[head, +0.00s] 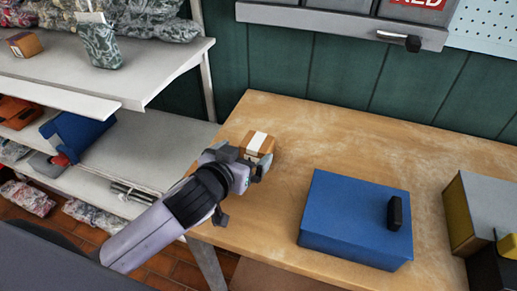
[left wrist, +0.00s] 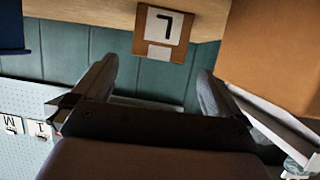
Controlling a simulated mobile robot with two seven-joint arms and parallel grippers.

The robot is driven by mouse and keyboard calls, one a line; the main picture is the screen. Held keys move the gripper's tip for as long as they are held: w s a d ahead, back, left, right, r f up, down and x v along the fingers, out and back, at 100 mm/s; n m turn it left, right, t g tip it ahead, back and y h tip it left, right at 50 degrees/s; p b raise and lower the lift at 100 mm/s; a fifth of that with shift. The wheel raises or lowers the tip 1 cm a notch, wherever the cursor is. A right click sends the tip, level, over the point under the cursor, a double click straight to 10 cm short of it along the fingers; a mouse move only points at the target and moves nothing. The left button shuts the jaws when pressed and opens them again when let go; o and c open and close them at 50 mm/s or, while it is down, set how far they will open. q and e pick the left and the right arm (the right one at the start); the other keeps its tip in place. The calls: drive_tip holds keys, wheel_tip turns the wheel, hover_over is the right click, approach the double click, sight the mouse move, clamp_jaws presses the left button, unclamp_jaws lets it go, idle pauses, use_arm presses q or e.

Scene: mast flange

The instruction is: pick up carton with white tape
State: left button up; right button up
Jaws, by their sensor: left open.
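The carton with white tape (head: 257,145) is a small brown box on the wooden table, near its back left corner. A white strip runs over its top. In the left wrist view this carton (left wrist: 179,26) appears upside down, ahead of the fingers, with a white label bearing a dark character. My left gripper (head: 244,191) is open and empty, just in front of the carton in the head view; its spread fingers (left wrist: 158,70) also show in the left wrist view. The arm hides part of the carton's lower side. My right gripper is not in view.
A blue box (head: 345,220) with a black handle stands right of the carton on the table (head: 300,125). A grey and yellow box (head: 485,205) is at the far right. White shelves (head: 165,70) stand left. A large brown surface (left wrist: 270,50) fills the wrist view's right.

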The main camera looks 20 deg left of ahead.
sight(258, 140)
use_arm(q)
drive_tip(key=x, duration=0.4)
drive_tip(key=shift+w+d+r, duration=0.1)
drive_tip(key=shift+r, duration=0.3)
drive_tip(key=shift+w+f, duration=0.3)
drive_tip(key=shift+w, duration=0.25)
drive_tip(key=c, duration=0.9)
drive_tip(key=shift+r, duration=0.1)
drive_tip(key=shift+c, duration=1.4)
